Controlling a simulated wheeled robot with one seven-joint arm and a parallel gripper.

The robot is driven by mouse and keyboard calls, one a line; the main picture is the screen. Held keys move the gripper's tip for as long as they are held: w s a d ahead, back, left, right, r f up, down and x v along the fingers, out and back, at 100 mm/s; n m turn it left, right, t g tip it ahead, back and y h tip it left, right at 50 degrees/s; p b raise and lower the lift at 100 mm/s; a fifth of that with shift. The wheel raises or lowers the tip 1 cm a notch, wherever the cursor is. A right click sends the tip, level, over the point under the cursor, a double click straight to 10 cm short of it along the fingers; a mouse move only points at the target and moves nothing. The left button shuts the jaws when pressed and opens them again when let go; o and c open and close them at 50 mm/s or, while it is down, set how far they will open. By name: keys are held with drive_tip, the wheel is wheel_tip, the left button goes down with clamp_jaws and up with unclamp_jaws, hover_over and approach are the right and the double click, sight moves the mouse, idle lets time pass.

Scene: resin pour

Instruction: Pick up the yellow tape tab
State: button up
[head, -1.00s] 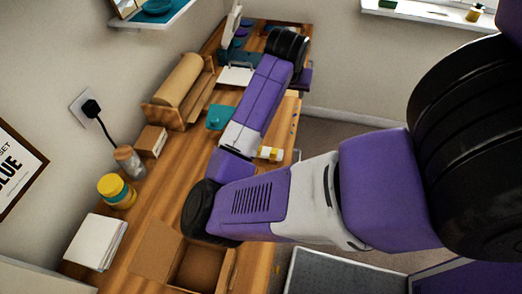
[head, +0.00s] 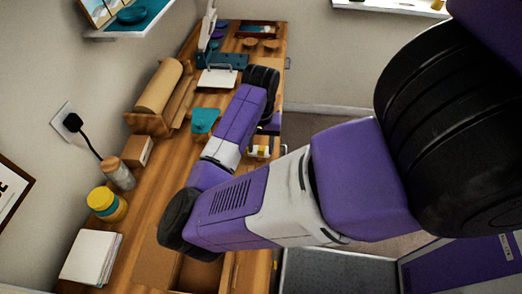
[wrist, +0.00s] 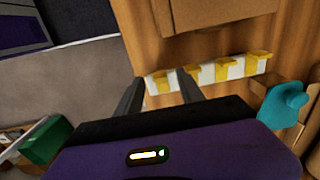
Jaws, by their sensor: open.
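A white strip (wrist: 205,76) with several yellow tape tabs lies at the table edge in the wrist view. One yellow tape tab (wrist: 161,82) shows between the two dark fingers of my gripper (wrist: 160,77). The other tabs (wrist: 225,69) stand further right on the strip. My gripper is open, with the strip's left end in the gap; I cannot tell whether a finger touches it. In the head view the strip (head: 259,151) is small and partly hidden by my arm, just below my gripper (head: 268,132).
A teal object (wrist: 284,105) stands right of the strip. A cardboard box (wrist: 215,15) lies beyond it. Floor is open beyond the table edge.

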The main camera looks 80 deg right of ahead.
drive_tip(key=shift+f, duration=0.7)
clamp_jaws()
